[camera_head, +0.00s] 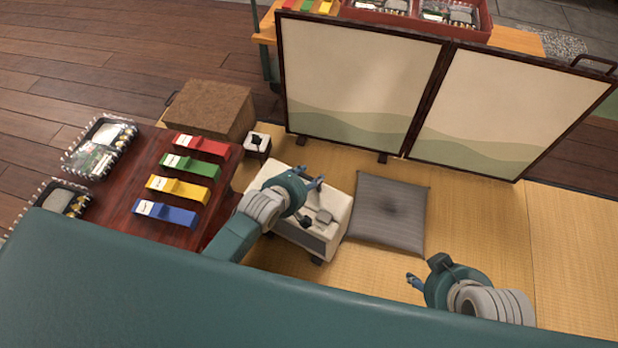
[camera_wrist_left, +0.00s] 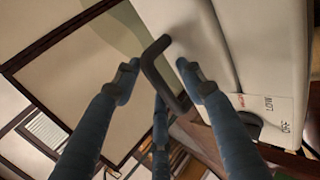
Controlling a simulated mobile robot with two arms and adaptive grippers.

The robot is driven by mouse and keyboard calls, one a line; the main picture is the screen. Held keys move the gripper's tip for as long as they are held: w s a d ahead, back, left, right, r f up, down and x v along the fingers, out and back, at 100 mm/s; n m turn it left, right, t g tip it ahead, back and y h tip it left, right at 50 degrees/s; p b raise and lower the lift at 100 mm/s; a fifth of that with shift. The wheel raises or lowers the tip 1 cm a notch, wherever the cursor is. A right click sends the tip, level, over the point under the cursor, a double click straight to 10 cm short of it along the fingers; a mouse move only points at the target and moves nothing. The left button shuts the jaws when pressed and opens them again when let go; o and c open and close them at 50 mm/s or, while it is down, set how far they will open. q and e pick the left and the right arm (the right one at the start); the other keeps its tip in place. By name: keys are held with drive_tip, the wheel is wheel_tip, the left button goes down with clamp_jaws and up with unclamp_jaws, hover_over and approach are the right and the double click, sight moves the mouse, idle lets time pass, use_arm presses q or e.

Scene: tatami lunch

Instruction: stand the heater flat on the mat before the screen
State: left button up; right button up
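The heater (camera_head: 338,212) is a cream-white box with a dark lower face and small dark feet, left of the grey cushion on the tatami mat (camera_head: 480,230). I cannot tell whether all its feet rest flat. The folding screen (camera_head: 355,80) stands behind. My left gripper (camera_head: 316,184) is over the heater and hides part of its top. In the left wrist view, its blue fingers (camera_wrist_left: 158,72) are apart, with a bent dark bar (camera_wrist_left: 152,62) between them, beside a white labelled surface. My right gripper (camera_head: 412,282) is over the mat at lower right, away from the heater; its opening is unclear.
The grey cushion (camera_head: 390,212) lies right beside the heater. A red-brown table (camera_head: 125,205) with coloured boxes stands at left. A brown box (camera_head: 208,105) and a small white-and-black item (camera_head: 257,142) are behind it. The mat is clear right of the cushion.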

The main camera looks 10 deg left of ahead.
use_arm(q)
drive_tip(key=shift+s+f, duration=0.15)
drive_tip(key=shift+s+f+g, duration=0.3)
drive_tip(key=shift+s+f, duration=0.1)
drive_tip(key=shift+f, duration=0.15)
drive_tip(key=r+v, duration=0.1)
drive_tip(key=v, duration=1.1)
drive_tip(key=shift+w, duration=0.35)
drive_tip(key=shift+s, duration=0.1)
